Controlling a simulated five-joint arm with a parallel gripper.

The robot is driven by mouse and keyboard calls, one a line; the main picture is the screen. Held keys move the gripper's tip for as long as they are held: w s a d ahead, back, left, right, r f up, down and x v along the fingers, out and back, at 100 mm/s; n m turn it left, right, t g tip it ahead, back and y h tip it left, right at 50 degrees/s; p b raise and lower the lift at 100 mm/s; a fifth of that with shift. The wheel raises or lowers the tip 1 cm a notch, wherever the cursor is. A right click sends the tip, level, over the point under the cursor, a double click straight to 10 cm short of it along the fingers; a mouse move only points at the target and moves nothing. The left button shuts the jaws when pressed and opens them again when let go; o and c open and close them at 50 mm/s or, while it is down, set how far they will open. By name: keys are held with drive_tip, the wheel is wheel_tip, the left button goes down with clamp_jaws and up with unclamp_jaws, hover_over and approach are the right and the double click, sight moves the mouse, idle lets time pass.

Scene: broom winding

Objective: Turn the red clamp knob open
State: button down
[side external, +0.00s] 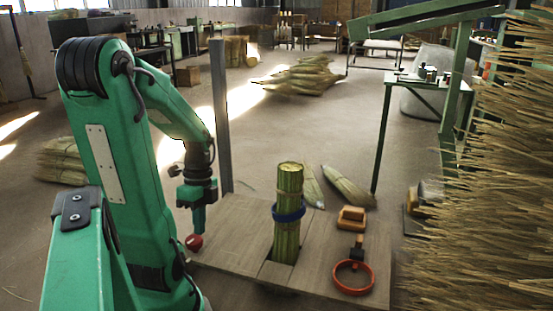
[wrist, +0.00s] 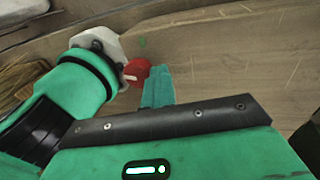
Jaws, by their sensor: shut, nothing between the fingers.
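The red clamp knob (side external: 194,242) sits near the left edge of the wooden bench, beside my arm. In the wrist view the round red knob (wrist: 136,72) shows a pale mark on its face. My gripper (side external: 198,226) points down just above the knob, its green fingers together and empty. In the wrist view the fingertips (wrist: 158,72) are just right of the knob and overlap its edge; I cannot tell whether they touch it. The clamp under the knob is not clearly visible.
An upright bundle of straw (side external: 288,225) with a blue band (side external: 288,213) stands in the bench (side external: 235,225). A grey post (side external: 221,120) rises behind my gripper. An orange ring (side external: 354,277) and a wooden block (side external: 351,218) lie at the right. Bristles fill the right edge.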

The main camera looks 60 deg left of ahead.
drive_tip(key=shift+s+a, duration=0.1)
drive_tip(key=shift+s, duration=0.15)
drive_tip(key=shift+w+a, duration=0.25)
drive_tip(key=shift+a, duration=0.15)
drive_tip(key=d+v, duration=0.1)
drive_tip(key=v, duration=0.5)
drive_tip(key=shift+s, duration=0.4)
drive_tip(key=shift+d+r, duration=0.1)
drive_tip(key=shift+r, duration=0.05)
idle(0.4)
drive_tip(key=w+d+r+n+t+y, duration=0.1)
drive_tip(key=w+d+r+n+t, duration=0.2)
drive_tip(key=d, duration=0.5)
drive_tip(key=w+d+r+n+t+y, duration=0.1)
drive_tip(key=w+d+r+n+t, duration=0.2)
drive_tip(key=w+d+n, duration=0.3)
drive_tip(key=shift+w+d+t, duration=0.6)
drive_tip(key=shift+w+d, duration=0.5)
drive_tip(key=shift+d, duration=0.35)
